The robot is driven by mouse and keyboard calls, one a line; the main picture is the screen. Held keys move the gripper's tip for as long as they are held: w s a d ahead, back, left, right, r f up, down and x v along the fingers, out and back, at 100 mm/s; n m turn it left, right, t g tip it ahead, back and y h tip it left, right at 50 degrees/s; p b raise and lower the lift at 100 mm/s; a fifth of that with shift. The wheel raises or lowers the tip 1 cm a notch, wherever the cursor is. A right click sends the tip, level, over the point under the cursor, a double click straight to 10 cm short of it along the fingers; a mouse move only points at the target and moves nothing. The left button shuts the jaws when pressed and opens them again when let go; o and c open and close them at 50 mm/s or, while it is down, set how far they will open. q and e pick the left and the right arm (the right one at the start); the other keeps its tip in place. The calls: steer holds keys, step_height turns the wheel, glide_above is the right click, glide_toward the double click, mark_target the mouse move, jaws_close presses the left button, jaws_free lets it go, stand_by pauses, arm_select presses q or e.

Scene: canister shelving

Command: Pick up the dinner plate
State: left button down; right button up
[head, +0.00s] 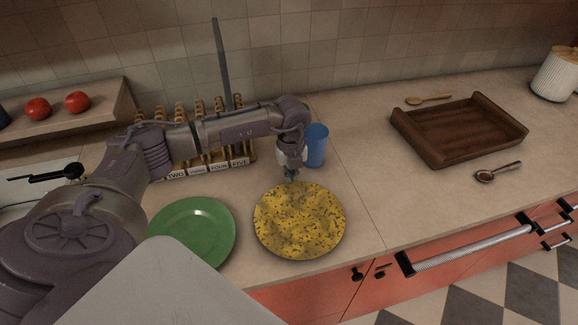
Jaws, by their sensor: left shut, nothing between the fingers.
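A yellow speckled plate (299,221) lies on the counter near its front edge. A plain green plate (192,230) lies to its left, partly covered by my own body at its lower left. I cannot tell which of the two is the dinner plate. My left gripper (291,177) points down at the back rim of the yellow plate. Its fingers are shut with nothing between them. I cannot tell whether the tips touch the rim. My right gripper is not in view.
A blue cup (316,146) stands just right of my left gripper. A wooden rack (209,160) with number labels is behind my arm. A wooden tray (436,148), two spoons and a ribbed white canister (556,75) are at the right. The counter right of the yellow plate is clear.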

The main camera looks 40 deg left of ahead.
mark_target(299, 202)
arm_select(q)
steer(key=shift+f, duration=0.1)
steer(key=s+d, duration=0.2)
steer(key=d, duration=0.1)
steer(key=s+d, duration=0.3)
steer(key=shift+s+d+p, duration=0.2)
steer(key=shift+p, duration=0.2)
steer(key=shift+a, duration=0.1)
